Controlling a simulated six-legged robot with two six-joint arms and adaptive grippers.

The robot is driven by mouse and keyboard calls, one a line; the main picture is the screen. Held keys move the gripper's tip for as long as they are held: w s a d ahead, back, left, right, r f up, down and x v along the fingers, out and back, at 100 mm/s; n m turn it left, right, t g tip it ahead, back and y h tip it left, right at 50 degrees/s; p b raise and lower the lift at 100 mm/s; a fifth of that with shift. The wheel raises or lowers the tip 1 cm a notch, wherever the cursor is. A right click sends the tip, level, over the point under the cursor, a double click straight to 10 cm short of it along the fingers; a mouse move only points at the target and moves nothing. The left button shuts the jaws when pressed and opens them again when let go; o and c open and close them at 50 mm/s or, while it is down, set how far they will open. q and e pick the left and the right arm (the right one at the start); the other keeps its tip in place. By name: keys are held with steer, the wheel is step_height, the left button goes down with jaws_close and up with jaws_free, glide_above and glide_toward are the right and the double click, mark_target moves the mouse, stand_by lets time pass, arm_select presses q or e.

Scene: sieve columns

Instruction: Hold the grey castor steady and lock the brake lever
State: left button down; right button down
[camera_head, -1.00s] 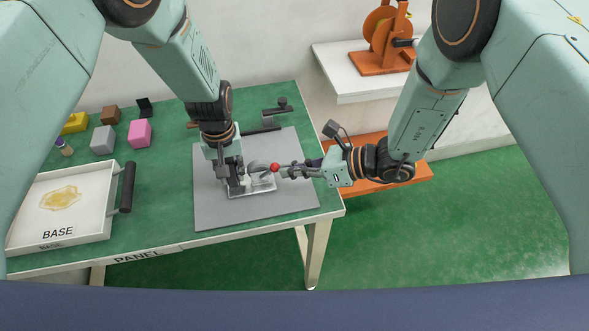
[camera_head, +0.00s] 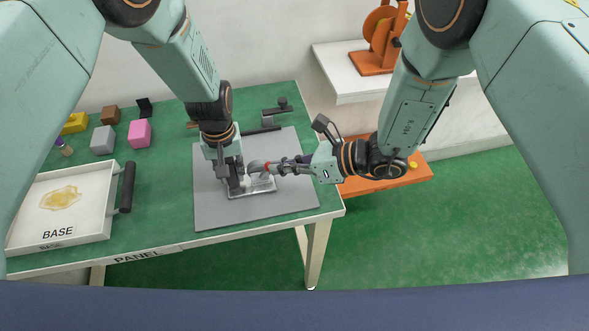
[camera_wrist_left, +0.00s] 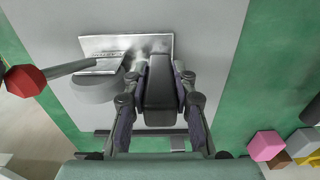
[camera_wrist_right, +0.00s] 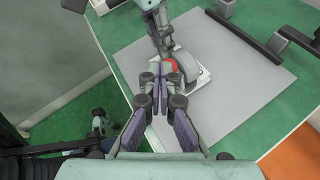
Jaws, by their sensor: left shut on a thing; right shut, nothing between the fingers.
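The grey castor lies on the grey mat; its metal plate (camera_head: 262,188) and grey wheel (camera_wrist_left: 95,90) show, and the wheel also shows in the right wrist view (camera_wrist_right: 188,66). Its brake lever (camera_wrist_left: 70,68) is a thin rod with a red knob (camera_wrist_left: 25,81) sticking out from the plate. My left gripper (camera_head: 235,187) comes down from above, shut on a dark block (camera_wrist_left: 160,88) beside the wheel, which looks like part of the castor. My right gripper (camera_wrist_right: 160,82) is shut and empty, its tips at the red knob (camera_wrist_right: 170,66) and partly covering it; contact is unclear.
The grey mat (camera_head: 285,205) lies on a green table. A white tray (camera_head: 95,235) marked BASE, with a black handle, stands at left. Pink (camera_head: 140,133) and grey (camera_head: 103,140) blocks stand behind it. A dark lever fixture (camera_head: 275,115) is at the back. The mat's front is clear.

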steer(key=a, duration=0.1)
steer(key=a+r, duration=0.1)
steer(key=a, duration=0.1)
steer(key=shift+s+a+r, duration=0.15)
steer(key=shift+s+a, duration=0.2)
steer(key=shift+r, duration=0.8)
steer(key=v, duration=1.2)
